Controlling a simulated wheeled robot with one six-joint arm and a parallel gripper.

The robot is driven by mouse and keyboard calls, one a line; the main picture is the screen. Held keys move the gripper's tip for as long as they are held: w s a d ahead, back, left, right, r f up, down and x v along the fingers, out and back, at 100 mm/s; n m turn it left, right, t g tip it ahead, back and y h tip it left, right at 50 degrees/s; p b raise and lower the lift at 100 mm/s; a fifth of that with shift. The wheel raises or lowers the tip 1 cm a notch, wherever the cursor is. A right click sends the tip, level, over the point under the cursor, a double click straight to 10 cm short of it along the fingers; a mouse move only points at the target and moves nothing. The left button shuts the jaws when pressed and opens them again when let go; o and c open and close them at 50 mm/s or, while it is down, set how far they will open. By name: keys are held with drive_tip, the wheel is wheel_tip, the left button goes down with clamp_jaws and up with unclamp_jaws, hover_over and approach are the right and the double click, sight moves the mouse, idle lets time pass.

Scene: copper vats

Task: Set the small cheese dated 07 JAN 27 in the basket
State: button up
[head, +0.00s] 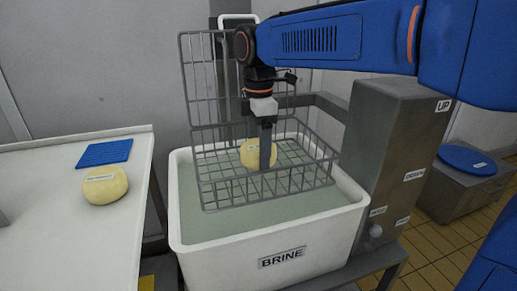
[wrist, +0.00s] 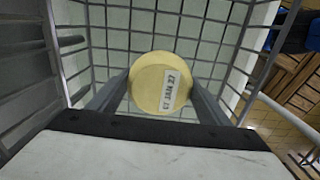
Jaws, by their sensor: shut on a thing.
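My gripper (head: 263,150) is shut on a small pale yellow cheese (head: 249,154), with one finger in front of it in the head view. In the wrist view the cheese (wrist: 160,83) sits between the two fingers, and its white label appears to read 07 JAN 27. The cheese is inside the grey wire basket (head: 318,185), within its walls, over the mesh floor. I cannot tell whether it touches the floor. The basket hangs in the white tub marked BRINE (head: 320,226), which holds greenish liquid. The basket's mesh also shows in the wrist view (wrist: 112,18).
Another yellow cheese (head: 105,185) with a label and a blue mat (head: 104,153) lie on the white table (head: 60,225) at left. A grey lift column (head: 385,140) with labels and a knob stands right of the tub. A blue round lid (head: 467,160) lies farther right.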

drive_tip(key=shift+f, duration=0.6)
idle(0.7)
drive_tip(key=o, duration=1.5)
drive_tip(key=shift+c, duration=0.2)
drive_tip(key=shift+r, duration=0.1)
drive_tip(key=shift+r, duration=3.4)
